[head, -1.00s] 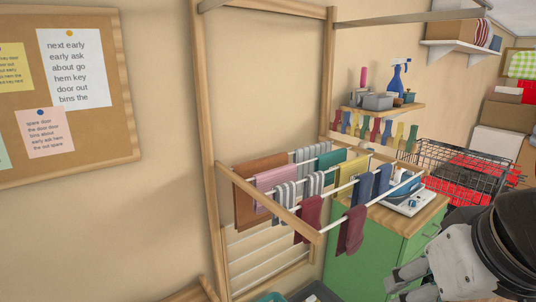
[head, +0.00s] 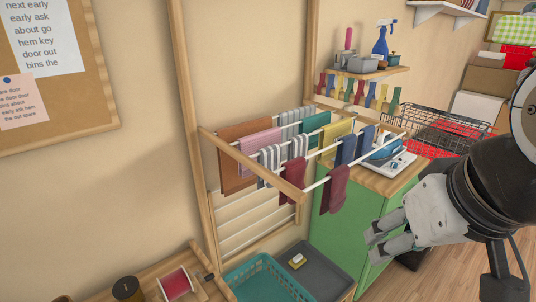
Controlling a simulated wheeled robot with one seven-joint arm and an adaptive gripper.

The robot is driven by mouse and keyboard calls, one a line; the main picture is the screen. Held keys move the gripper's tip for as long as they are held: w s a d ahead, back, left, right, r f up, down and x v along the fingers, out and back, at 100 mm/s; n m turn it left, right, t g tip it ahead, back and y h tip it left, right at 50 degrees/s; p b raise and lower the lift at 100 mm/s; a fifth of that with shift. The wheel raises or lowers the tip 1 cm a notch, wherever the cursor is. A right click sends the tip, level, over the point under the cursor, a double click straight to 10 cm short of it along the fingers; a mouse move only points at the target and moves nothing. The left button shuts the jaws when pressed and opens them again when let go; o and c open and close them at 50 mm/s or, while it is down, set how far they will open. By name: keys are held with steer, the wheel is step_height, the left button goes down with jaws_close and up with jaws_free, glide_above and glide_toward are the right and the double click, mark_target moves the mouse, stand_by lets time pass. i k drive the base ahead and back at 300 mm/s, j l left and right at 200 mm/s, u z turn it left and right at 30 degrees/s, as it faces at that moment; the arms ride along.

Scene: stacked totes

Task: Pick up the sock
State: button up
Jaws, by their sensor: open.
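Several sock-like items and cloths hang on the wall-mounted drying rack (head: 250,158). A maroon sock (head: 335,190) hangs on the front rod, and another maroon one (head: 291,180) hangs left of it, partly behind the rack's wooden bar. Blue ones (head: 347,151) and grey-white striped ones (head: 297,153) hang on the rods behind. I cannot tell which sock is meant. My gripper (head: 371,245) is at the right, open and empty, pointing left. In the picture it is below and right of the front maroon sock, apart from it.
A green cabinet (head: 345,225) with an iron (head: 387,150) on top stands behind the rack's right end. A wire basket (head: 450,125) is at the right.

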mark_target(294, 173)
steer(key=i+l+u, duration=0.1)
steer(key=i+l, duration=0.2)
steer(key=i+l+u, duration=0.15)
steer(key=l, duration=0.35)
steer(key=i+l+u, duration=0.1)
steer(key=i+l, duration=0.2)
steer(key=l, duration=0.15)
